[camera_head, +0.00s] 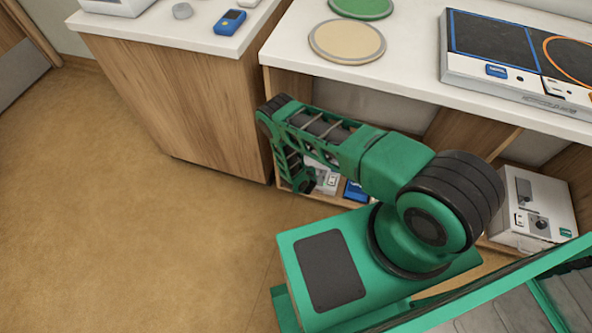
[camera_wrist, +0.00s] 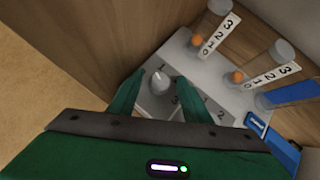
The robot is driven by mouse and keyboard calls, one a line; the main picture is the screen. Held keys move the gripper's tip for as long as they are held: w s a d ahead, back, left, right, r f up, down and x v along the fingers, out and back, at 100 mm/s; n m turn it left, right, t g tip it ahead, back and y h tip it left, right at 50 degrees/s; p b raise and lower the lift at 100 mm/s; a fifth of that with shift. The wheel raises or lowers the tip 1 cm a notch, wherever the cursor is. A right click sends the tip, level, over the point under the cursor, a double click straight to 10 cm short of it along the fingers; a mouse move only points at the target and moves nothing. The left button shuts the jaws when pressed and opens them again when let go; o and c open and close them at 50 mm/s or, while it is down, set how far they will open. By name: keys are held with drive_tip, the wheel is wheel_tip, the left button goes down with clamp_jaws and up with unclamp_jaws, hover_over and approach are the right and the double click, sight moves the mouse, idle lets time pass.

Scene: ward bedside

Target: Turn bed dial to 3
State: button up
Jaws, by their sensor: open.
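The dial (camera_wrist: 160,82) is a round pale grey knob on a light grey panel (camera_wrist: 205,72) in the wrist view. The numerals 1, 2 and 3 are printed around it, partly covered by my fingers. I cannot make out clearly which numeral it points to. My gripper (camera_wrist: 157,76) is open, with one green finger on each side of the knob; I cannot tell whether they touch it. In the head view my gripper (camera_head: 303,184) reaches down to the grey panel (camera_head: 326,176) under the counter, and my arm hides most of it.
A blue block (camera_wrist: 284,148) lies close by, right of the panel. A wooden cabinet side (camera_wrist: 90,45) rises close on the left. A white box (camera_head: 540,212) sits on the shelf at right.

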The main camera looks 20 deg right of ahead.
drive_tip(key=shift+w+f, duration=0.1)
drive_tip(key=shift+c, duration=0.2)
drive_tip(key=c, duration=1)
drive_tip(key=shift+a, duration=0.1)
drive_tip(key=shift+s+f+m+h, duration=0.2)
drive_tip(key=shift+m+h, duration=0.1)
drive_tip(key=shift+w+a+r+m+g+h, duration=0.1)
drive_tip(key=shift+w+m+g+h, duration=0.05)
drive_tip(key=shift+m+h, duration=0.4)
drive_tip(key=shift+w+r+m+g+h, duration=0.15)
drive_tip(key=shift+m+h, duration=0.2)
drive_tip(key=shift+m, duration=0.4)
drive_tip(key=shift+f, duration=0.1)
